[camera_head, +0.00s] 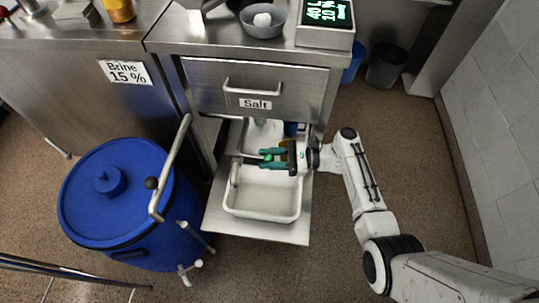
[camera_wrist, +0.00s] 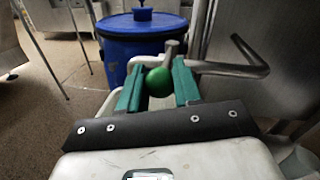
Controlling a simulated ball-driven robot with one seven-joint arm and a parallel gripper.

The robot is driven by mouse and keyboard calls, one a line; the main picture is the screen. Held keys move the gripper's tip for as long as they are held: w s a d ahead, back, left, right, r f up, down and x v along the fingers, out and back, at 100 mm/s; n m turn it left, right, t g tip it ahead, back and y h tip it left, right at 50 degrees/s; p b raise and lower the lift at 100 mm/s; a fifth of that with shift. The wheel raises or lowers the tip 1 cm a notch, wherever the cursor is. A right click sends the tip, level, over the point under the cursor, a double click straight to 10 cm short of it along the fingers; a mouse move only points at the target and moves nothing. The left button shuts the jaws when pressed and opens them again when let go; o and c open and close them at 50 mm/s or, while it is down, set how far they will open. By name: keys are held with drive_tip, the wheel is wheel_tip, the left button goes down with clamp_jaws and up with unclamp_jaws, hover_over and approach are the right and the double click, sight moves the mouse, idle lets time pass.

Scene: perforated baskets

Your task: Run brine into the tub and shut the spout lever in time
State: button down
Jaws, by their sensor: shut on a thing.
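My gripper (camera_head: 272,158) has green fingers and hovers over the back part of the white tub (camera_head: 262,214). In the wrist view, the fingers (camera_wrist: 159,88) are closed around a green ball knob (camera_wrist: 158,82). A short metal post stands right behind the knob, and a bent metal pipe (camera_wrist: 230,69) runs off to the right; the knob looks like the spout lever's end. In the head view, a metal rod reaches the fingers from the left, above the tub's rim. The tub sits on a pulled-out steel shelf (camera_head: 255,231). I cannot tell whether any brine flows or stands in it.
A sign (camera_head: 124,73) reads "Brine 15 %". The "Salt" drawer (camera_head: 255,90) is above the tub. A scale (camera_head: 326,22) with green digits and a bowl (camera_head: 263,19) stand on top.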

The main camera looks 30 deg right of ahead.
drive_tip(key=s+a+m+t+h, duration=0.3)
drive_tip(key=a+m+t+h, duration=0.5)
drive_tip(key=m+h, duration=0.3)
drive_tip(key=t+h, duration=0.1)
drive_tip(key=h, duration=0.2)
drive_tip(key=shift+s+a+m+t, duration=0.3)
drive_tip(key=shift+s+t, duration=0.05)
drive_tip(key=shift+t, duration=0.05)
drive_tip(key=c, duration=0.8)
unclamp_jaws()
drive_tip(key=s, duration=1)
drive_tip(key=shift+s+d, duration=0.35)
drive_tip(key=shift+d, duration=0.05)
